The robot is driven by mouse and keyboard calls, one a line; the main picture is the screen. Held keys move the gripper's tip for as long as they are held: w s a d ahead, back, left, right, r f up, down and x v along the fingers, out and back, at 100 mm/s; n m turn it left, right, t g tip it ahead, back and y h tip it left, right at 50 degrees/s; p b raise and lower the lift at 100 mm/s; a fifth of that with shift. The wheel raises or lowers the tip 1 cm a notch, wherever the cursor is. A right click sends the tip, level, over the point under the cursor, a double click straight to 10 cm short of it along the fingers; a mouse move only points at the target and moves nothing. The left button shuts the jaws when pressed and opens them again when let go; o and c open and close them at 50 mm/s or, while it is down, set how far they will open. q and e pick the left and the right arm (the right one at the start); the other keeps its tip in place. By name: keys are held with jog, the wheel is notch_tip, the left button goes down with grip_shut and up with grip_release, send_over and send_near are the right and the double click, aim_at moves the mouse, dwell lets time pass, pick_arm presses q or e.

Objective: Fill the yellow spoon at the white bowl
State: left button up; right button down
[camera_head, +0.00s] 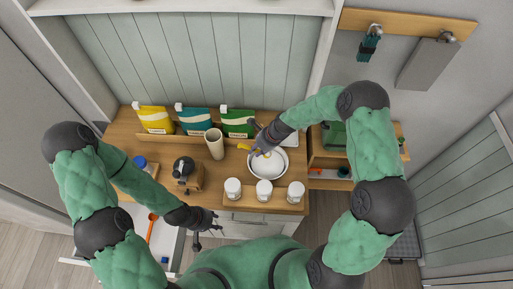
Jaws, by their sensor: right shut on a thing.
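The white bowl (281,172) stands on the wooden counter, right of the middle. My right gripper (259,152) is over the bowl's back left rim and is shut on the yellow spoon (243,146). A yellow end of the spoon sticks out to the left of the gripper. The rest of the spoon is mostly hidden by the gripper, and I cannot tell whether it holds anything. The bowl's inside looks pale; its contents cannot be made out. My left gripper (215,222) is empty, with its fingers apart, in front of the counter's front edge.
Three white jars (264,190) stand in front of the bowl. A beige cylinder (214,143) stands left of it. Yellow, teal and green bags (238,122) line the back. A dark device (184,170) is on the left. An open drawer with an orange-handled tool (152,222) is at lower left.

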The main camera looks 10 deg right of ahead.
aim_at(249, 148)
jog(key=shift+w+a+r+h+p, duration=0.1)
jog(key=shift+a+r+h+p, duration=0.4)
jog(key=shift+p, duration=4.95)
jog(key=shift+a+r+g+h, duration=0.15)
jog(key=shift+r+g+h, duration=0.15)
jog(key=shift+h, duration=0.2)
jog(key=shift+w+a+b, duration=0.1)
jog(key=shift+w+b, duration=0.05)
jog(key=shift+b, duration=0.4)
jog(key=h+b, duration=0.1)
jog(key=b, duration=0.2)
jog(key=shift+w+a+r+g+h, duration=0.1)
jog(key=shift+a+r+g+h, duration=0.1)
jog(key=shift+a+g+h, duration=0.15)
jog(key=shift+w+a+r+g+h+b, duration=0.15)
jog(key=shift+r+g+h+b, duration=0.3)
jog(key=shift+b, duration=0.7)
jog(key=shift+f, duration=0.1)
jog(key=shift+a, duration=0.1)
